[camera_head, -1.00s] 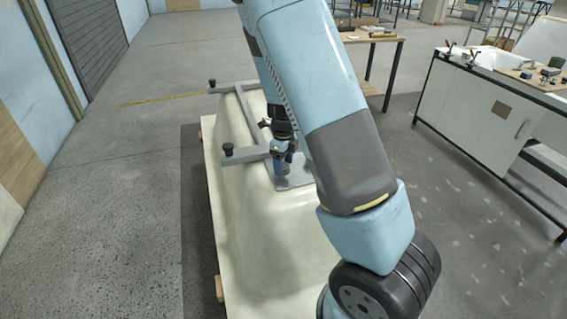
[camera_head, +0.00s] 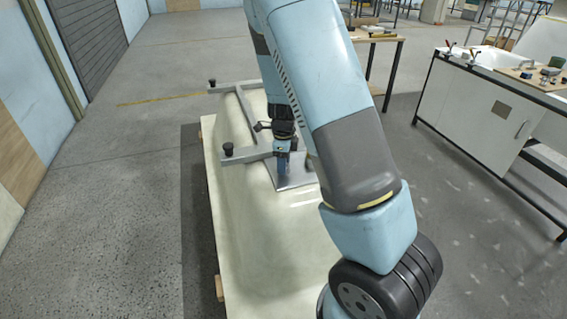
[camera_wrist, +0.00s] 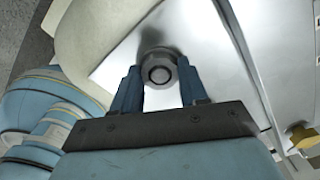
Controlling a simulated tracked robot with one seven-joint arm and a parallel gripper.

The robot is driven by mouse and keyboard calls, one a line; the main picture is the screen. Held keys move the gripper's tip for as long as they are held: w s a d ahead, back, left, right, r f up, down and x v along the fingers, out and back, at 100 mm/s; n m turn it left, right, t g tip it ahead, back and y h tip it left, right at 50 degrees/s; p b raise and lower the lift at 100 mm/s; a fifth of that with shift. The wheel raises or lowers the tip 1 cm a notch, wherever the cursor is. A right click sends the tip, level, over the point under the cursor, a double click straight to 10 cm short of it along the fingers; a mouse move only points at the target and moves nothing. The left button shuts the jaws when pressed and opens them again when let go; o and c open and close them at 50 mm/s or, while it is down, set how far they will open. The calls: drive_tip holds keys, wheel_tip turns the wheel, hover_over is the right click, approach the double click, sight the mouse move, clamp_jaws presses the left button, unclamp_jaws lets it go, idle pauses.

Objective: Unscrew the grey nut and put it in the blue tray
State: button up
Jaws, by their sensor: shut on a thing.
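The grey nut (camera_wrist: 160,68) shows in the wrist view as a round collar with a dark ring and a lighter centre. It is at the shiny metal plate (camera_wrist: 218,55), which lies on the cream bathtub shell (camera_head: 265,235). My gripper (camera_wrist: 160,80) has its two blue fingers on either side of the nut and is shut on it. In the head view my gripper (camera_head: 283,168) points down at the plate, and the nut is hidden there. I cannot make out a blue tray in either view.
A grey frame (camera_head: 246,108) with black knobs lies across the shell close to my gripper. A white workbench (camera_head: 495,120) with tools stands at right, and a wooden table (camera_head: 385,42) stands behind. The floor at left is clear.

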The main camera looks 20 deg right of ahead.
drive_tip(key=n, duration=1)
drive_tip(key=o, duration=1.2)
drive_tip(key=shift+c, duration=0.8)
drive_tip(key=m, duration=0.6)
drive_tip(key=shift+m, duration=0.3)
drive_tip(key=m, duration=0.6)
